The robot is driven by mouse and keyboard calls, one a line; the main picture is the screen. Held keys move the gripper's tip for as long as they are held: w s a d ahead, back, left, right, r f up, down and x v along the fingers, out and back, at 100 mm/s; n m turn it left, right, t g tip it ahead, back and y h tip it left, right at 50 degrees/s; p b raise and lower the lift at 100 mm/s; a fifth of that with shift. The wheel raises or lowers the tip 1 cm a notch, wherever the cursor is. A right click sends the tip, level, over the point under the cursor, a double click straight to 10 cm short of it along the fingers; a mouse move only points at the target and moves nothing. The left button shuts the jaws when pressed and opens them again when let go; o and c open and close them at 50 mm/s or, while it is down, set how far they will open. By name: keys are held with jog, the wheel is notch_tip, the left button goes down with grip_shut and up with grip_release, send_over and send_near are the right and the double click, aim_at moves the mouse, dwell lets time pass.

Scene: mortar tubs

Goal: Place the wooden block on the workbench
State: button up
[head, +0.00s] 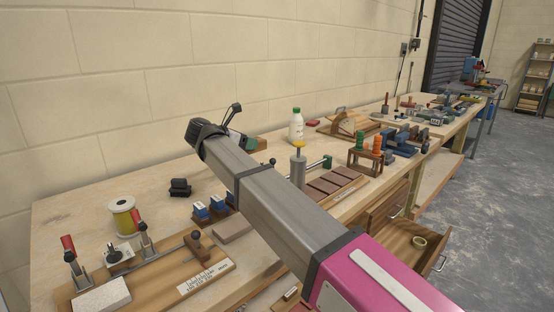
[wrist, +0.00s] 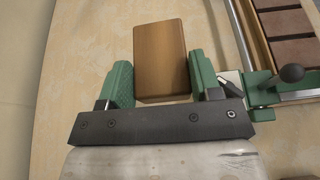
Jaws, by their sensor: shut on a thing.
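The wooden block (wrist: 162,55) is a plain brown block between the green fingers of my gripper (wrist: 160,80) in the wrist view. My gripper is shut on it, with the pale workbench (wrist: 75,70) top beneath. I cannot tell whether the block touches the bench. In the head view my gripper (head: 238,136) is over the back part of the workbench (head: 70,207), near the wall, mostly hidden behind my arm. A brown edge of the block (head: 262,144) shows beside it.
A green-ended clamp (wrist: 262,88) lies close to the right finger, beside a tray of dark red blocks (head: 335,181). A white bottle (head: 296,125), a wire spool (head: 124,217) and a black piece (head: 180,188) stand nearby. Bench top left of the block is clear.

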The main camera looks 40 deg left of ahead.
jog(key=w+f, duration=0.2)
jog(key=w, duration=0.1)
jog(key=w+a+f, duration=0.1)
jog(key=w+f, duration=0.1)
jog(key=w, duration=0.2)
jog(key=w+f, duration=0.2)
jog(key=w, duration=0.1)
jog(key=shift+w+a+f, duration=0.15)
jog(key=shift+a, duration=0.2)
jog(key=shift+f, duration=2)
jog(key=shift+f, duration=0.15)
jog(key=o, duration=1)
jog(key=shift+c, duration=0.2)
jog(key=shift+s+r, duration=0.2)
jog(key=v, duration=1.1)
jog(key=shift+s+r, duration=0.2)
jog(key=shift+s, duration=0.05)
